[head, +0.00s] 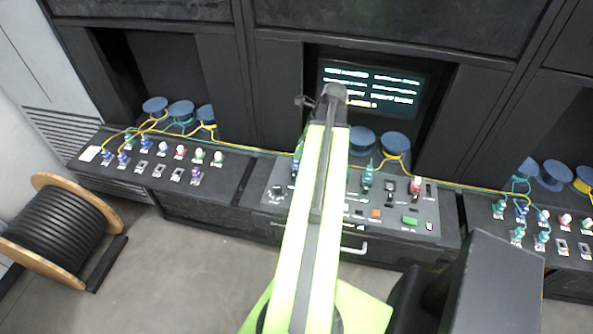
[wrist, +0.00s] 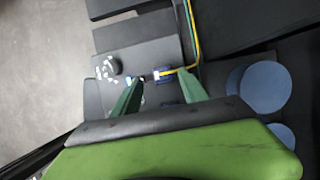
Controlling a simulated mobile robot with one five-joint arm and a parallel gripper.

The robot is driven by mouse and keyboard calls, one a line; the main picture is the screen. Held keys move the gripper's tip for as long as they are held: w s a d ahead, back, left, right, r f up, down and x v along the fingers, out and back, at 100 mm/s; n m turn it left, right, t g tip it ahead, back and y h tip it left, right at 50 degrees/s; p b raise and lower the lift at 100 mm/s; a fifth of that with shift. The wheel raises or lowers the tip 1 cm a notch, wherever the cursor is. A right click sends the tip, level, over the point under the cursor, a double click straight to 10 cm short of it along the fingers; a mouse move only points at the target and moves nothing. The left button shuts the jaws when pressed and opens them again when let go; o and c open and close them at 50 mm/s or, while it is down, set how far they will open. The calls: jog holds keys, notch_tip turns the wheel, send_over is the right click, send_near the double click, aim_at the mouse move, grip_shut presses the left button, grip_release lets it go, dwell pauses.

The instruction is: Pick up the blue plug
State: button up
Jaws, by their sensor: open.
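In the wrist view, a blue plug (wrist: 163,74) with a yellow cable sits on the dark console panel, in line with the gap between my fingertips. My gripper (wrist: 159,77) is open, with its two green fingers spread and pointing toward the panel. I cannot tell how far the fingertips are above the plug. In the head view, a blue-teal plug (head: 295,168) shows at the left edge of my arm, partly hidden. The gripper's fingers are not clear in the head view.
Side panels hold several more plugs. Blue round spools (head: 362,140) stand behind, below a lit screen (head: 372,85). A cable drum (head: 65,225) is on the floor at left.

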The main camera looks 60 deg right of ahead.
jog(key=shift+w+f, duration=0.1)
jog(key=shift+f, duration=0.15)
jog(key=b+x, duration=0.2)
jog(key=s+b+x, duration=0.1)
jog(key=b+x, duration=0.1)
jog(key=x, duration=0.1)
jog(key=shift+d+f+b, duration=0.15)
jog(key=shift+b, duration=0.2)
jog(key=shift+w+f, duration=0.15)
jog(key=shift+f, duration=0.05)
jog(key=shift+r, duration=0.2)
grip_shut()
